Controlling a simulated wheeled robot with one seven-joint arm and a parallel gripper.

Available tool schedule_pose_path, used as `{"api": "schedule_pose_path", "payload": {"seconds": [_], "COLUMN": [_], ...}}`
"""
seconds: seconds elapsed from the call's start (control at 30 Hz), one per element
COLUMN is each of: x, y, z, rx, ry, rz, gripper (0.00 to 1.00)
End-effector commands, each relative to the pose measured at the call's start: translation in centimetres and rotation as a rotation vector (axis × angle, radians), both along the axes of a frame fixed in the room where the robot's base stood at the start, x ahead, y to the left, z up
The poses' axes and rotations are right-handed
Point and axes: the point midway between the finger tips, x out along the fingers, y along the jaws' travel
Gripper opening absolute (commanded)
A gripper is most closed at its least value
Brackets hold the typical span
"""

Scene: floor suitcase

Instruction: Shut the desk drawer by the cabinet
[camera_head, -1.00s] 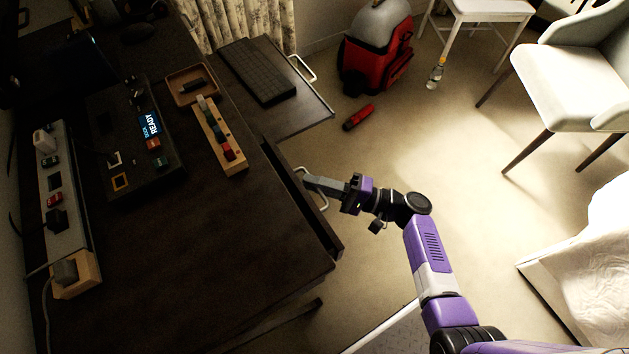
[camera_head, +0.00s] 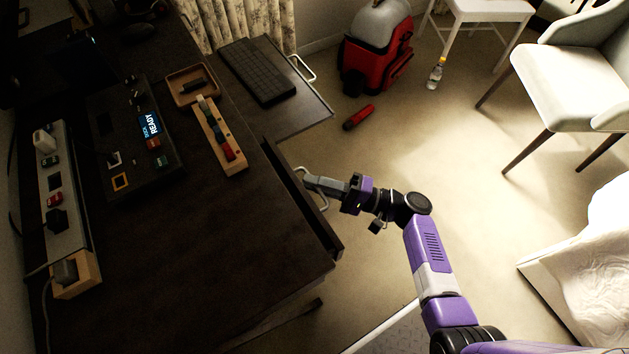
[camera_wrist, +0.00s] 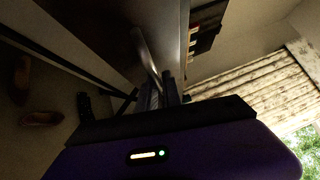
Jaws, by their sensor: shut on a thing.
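The dark desk (camera_head: 205,255) fills the left of the head view. Its drawer (camera_head: 322,232) stands slightly out from the desk's right side, with a narrow dark gap behind its front. A pale metal bow handle (camera_head: 323,200) is on the drawer front. My gripper (camera_head: 310,183) is at that handle, shut on it, with its fingers pointing left at the drawer front. In the wrist view the metal handle (camera_wrist: 146,50) runs down to my fingers (camera_wrist: 165,92). The exact contact is dark and partly hidden. No cabinet is clearly identifiable.
A pull-out tray (camera_head: 300,112) with a keyboard (camera_head: 258,70) sticks out beyond the drawer. A red object (camera_head: 358,117) and a bottle (camera_head: 436,73) are on the floor near a red backpack (camera_head: 378,55). A chair (camera_head: 570,80) stands right. The mid floor is clear.

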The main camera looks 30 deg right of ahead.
Motion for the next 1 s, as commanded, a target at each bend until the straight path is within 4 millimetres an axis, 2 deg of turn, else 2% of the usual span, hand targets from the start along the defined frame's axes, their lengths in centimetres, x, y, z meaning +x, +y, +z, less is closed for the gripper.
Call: {"api": "schedule_pose_path", "payload": {"seconds": [0.07,0.2,0.33,0.63,0.67,0.7,1.0], "x": [-0.1,-0.1,-0.1,0.0,0.0,0.0,-0.6], "y": [0.5,2.9,4.4,4.8,4.8,4.8,4.2], "z": [-0.2,-0.2,-0.2,-0.2,-0.2,-0.2,-0.3], "rx": [0.0,-0.001,-0.001,-0.001,-0.001,-0.001,0.0], "ry": [0.004,0.004,0.003,0.002,0.002,0.002,0.002], "rz": [0.001,0.005,0.002,0.005,0.005,0.005,0.004], "gripper": [0.0,0.0,0.0,0.0,0.15,0.18,0.18]}}
